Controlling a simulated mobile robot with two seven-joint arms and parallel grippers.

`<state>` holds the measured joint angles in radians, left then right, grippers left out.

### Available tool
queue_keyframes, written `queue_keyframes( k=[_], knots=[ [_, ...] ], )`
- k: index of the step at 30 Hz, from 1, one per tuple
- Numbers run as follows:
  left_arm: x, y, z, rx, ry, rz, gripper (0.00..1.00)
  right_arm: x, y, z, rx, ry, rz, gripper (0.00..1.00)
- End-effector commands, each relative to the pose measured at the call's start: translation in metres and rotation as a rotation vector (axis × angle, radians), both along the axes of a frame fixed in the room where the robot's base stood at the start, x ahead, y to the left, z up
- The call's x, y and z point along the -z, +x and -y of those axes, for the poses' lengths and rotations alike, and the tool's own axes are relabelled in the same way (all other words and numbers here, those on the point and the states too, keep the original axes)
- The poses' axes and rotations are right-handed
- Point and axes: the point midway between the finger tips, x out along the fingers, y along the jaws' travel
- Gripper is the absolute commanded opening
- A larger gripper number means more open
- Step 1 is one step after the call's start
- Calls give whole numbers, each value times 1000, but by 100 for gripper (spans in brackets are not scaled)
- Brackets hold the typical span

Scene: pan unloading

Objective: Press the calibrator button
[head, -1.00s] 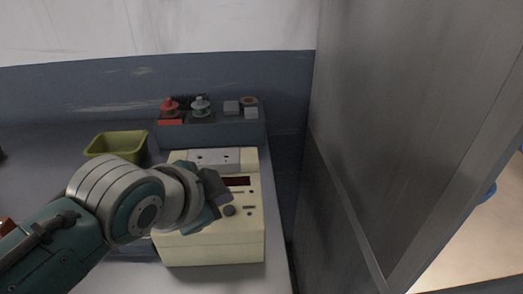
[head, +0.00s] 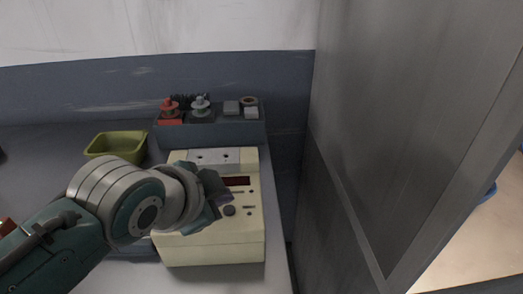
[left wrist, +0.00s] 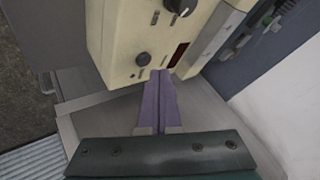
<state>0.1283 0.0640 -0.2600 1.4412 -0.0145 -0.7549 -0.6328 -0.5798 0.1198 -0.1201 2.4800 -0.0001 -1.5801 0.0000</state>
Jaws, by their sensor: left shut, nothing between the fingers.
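The calibrator (head: 237,252) is a cream box on the grey table, with a dark red display (head: 236,181), a dark round knob (head: 229,211) and small controls on its top panel. My left gripper (head: 219,200) is over the left part of this panel and hides some of it. My right gripper is not in view.
A yellow-green bin (head: 116,146) stands to the left of the calibrator. A grey-blue box (head: 232,134) with red and grey fittings stands behind it. A tall grey metal panel (head: 405,120) rises close on the right. The table's right edge is near.

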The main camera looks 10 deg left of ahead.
Motion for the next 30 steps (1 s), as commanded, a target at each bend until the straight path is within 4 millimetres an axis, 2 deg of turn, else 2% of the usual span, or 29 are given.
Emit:
queue_keyframes(
  k=[6,30],
  knots=[
    [8,0,0,1,1,0,0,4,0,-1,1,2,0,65],
    [13,0,0,1,1,0,0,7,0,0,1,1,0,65]
  ],
)
